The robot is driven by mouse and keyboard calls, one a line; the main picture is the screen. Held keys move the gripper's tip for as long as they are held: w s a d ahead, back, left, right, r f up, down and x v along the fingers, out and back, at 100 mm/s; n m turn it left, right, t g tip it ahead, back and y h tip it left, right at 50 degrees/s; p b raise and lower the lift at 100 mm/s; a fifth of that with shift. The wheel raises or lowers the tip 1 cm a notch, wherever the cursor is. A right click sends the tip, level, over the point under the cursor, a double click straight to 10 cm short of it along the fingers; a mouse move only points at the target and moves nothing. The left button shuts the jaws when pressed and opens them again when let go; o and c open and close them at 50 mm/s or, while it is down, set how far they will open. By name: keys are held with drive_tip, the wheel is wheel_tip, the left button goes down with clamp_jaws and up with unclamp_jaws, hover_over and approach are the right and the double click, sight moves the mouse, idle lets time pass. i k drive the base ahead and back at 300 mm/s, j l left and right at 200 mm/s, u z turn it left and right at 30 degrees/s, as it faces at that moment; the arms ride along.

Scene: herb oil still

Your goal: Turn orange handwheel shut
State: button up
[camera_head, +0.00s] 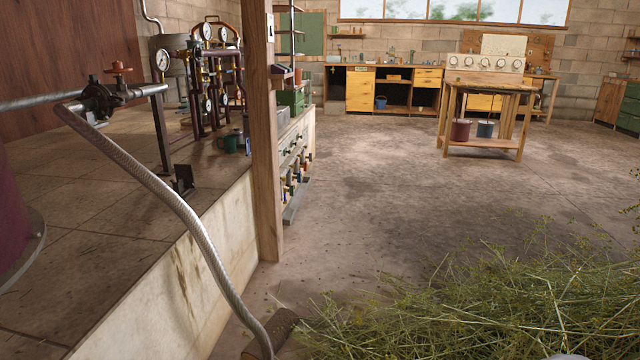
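A small orange-red handwheel (118,68) sits on top of a dark valve (98,98) at the left, above the raised platform. The valve joins a grey metal pipe (35,101), and a braided hose (175,200) hangs from it down to the floor. I cannot tell from here whether the valve is open or shut. Another reddish wheel shape shows on the gauge pipework (208,75) further back.
A wooden post (265,150) stands at the platform's edge. A heap of cut herbs (500,310) covers the floor at the lower right. A wooden table with a dial panel (487,88) stands further back. The middle floor is clear.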

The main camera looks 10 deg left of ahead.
sight(118, 69)
drive_tip(key=i+j+z, duration=0.1)
drive_tip(key=i, duration=2.2)
drive_tip(key=i+j+u, duration=0.1)
drive_tip(key=i+u, duration=0.4)
drive_tip(key=i+l+u, duration=0.15)
drive_tip(key=i+u, duration=0.3)
drive_tip(key=i+l+u, duration=0.35)
drive_tip(key=i+u, duration=0.15)
drive_tip(key=i, duration=0.05)
